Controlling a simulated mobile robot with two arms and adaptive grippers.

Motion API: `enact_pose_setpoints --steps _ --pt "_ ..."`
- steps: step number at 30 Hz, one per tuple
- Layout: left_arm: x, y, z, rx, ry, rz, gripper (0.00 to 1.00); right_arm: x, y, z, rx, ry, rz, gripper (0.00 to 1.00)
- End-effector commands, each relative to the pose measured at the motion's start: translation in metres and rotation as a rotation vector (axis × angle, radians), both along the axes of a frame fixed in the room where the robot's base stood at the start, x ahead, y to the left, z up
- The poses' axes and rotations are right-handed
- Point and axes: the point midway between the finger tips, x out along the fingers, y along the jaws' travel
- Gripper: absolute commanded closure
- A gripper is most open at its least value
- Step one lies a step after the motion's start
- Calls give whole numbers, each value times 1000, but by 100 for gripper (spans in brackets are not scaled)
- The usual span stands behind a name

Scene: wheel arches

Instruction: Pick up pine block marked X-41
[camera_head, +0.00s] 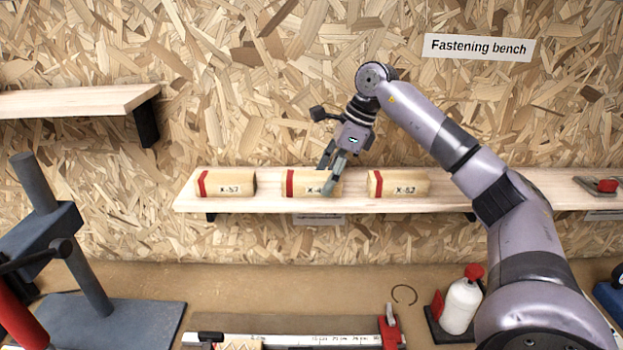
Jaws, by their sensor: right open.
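Three pine blocks with red end bands stand in a row on a wooden wall shelf (480,190). The middle block (300,178) has a label starting "X-4"; the rest of the label is covered by a finger of my right gripper. The left block (228,184) reads X-57 and the right block (415,182) appears to read X-52. My right gripper (328,176) is open, tilted down at the middle block, with one finger in front of its right part and the other near its upper side. Contact cannot be told. My left gripper is not in view.
Another shelf (75,102) is at upper left. A dark press stand (85,270) stands at lower left. A measuring rail (300,338) with a red clamp, a ring (404,294) and a white bottle (460,305) are on the bench below. A red-and-grey tool (605,185) lies at the shelf's right.

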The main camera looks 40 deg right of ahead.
Motion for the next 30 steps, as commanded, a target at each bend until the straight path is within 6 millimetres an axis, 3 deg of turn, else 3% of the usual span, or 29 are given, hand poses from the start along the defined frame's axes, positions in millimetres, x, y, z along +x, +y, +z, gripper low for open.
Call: enact_pose_setpoints --steps 9,30 --pt "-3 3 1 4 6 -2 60 1 2 -7 1 -1 1 39" --pt "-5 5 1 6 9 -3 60 1 2 -6 1 -1 1 86"
